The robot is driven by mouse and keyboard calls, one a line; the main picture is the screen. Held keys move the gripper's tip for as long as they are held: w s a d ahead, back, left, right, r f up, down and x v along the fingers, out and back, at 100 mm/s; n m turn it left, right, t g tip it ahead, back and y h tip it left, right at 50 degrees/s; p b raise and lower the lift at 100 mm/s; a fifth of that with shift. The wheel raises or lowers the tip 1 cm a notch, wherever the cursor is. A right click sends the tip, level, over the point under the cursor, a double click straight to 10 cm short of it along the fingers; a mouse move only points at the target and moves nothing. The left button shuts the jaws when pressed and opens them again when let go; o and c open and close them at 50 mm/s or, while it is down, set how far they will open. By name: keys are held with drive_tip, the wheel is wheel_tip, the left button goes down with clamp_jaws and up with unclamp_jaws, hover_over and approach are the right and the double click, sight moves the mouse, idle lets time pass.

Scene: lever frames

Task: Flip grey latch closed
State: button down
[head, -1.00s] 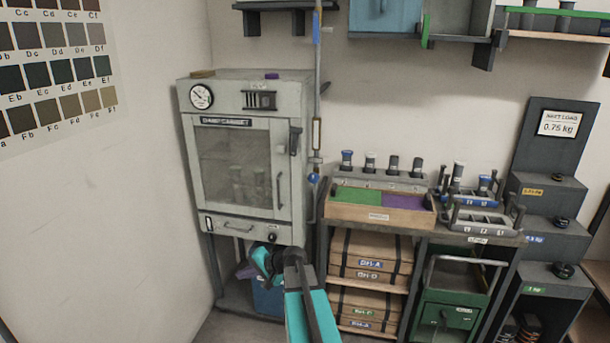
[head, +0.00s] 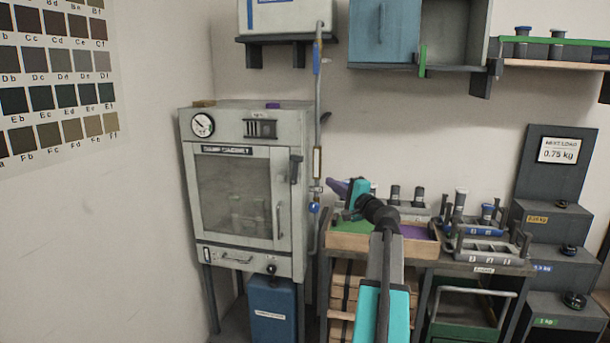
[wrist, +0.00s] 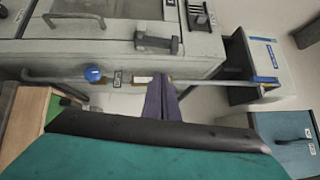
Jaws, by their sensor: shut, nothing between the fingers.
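The grey cabinet (head: 235,255) stands against the wall at the left, its glazed door (head: 236,200) flush with the front as far as I can tell. The dark grey latch (head: 295,168) sits at the door's upper right edge; in the wrist view the latch (wrist: 155,42) shows near the top middle. My gripper (head: 334,185) is to the right of the latch in the head view, apart from it. In the wrist view its purple fingers (wrist: 161,88) are together and empty, pointing toward the cabinet side, with a gap to the latch.
A vertical pipe with a blue valve knob (head: 314,208) runs beside the cabinet, near my fingers. A bench with a wooden tray (head: 350,242) and racks stands to the right. A blue bin (head: 272,310) is below the cabinet. Shelves (head: 285,39) hang above.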

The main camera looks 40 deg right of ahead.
drive_tip(key=shift+w, duration=0.1)
idle(0.3)
drive_tip(key=p, duration=0.4)
approach(295, 170)
drive_tip(key=shift+w+d+r, duration=0.65)
drive_tip(key=shift+w+d, duration=0.8)
drive_tip(key=shift+w, duration=1)
